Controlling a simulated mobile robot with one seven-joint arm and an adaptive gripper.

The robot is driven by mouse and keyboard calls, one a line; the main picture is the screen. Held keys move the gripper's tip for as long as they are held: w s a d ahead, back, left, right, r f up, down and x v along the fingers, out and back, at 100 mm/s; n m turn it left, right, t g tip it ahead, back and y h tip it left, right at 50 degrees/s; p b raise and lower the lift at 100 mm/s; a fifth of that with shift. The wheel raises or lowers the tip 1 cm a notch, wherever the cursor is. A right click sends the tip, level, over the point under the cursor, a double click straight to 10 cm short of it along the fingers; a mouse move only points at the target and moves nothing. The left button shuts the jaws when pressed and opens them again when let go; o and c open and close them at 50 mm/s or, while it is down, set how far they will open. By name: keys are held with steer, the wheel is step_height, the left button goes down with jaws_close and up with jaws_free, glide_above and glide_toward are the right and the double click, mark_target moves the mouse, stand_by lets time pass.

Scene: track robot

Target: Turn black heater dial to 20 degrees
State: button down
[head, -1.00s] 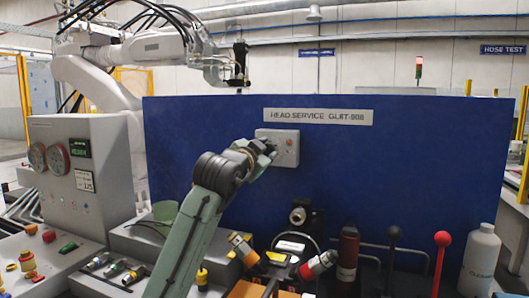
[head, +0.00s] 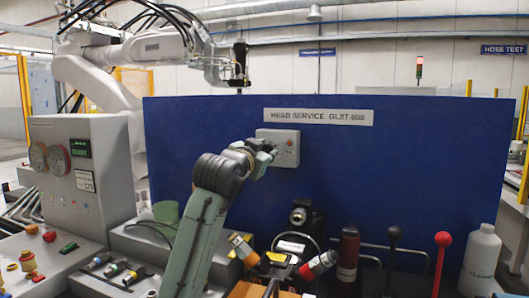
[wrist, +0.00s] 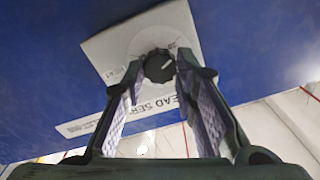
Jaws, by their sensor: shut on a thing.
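The black heater dial (wrist: 159,66) sits on a light grey control box (wrist: 112,49), inside a round printed scale. My gripper (wrist: 156,74) is shut on the dial, with one ridged finger on either side of it. The white pointer line on the dial is slanted; the scale numbers are too small to read for certain. In the head view the box (head: 291,150) is fixed to the blue panel, and my gripper (head: 271,149) reaches its left side, hiding the dial.
The blue panel (head: 420,170) bears a HEAD SERVICE sign (head: 318,116). Below stand a dark red cylinder (head: 348,255), a black-knobbed lever (head: 394,233), a red-knobbed lever (head: 443,239) and a white bottle (head: 481,260). A grey console (head: 85,175) stands at the left.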

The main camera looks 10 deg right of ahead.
steer(key=c, duration=1.3)
jaws_free()
steer(key=shift+s, duration=0.1)
steer(key=v, duration=0.7)
steer(key=shift+a, duration=0.15)
steer(key=shift+s, duration=0.1)
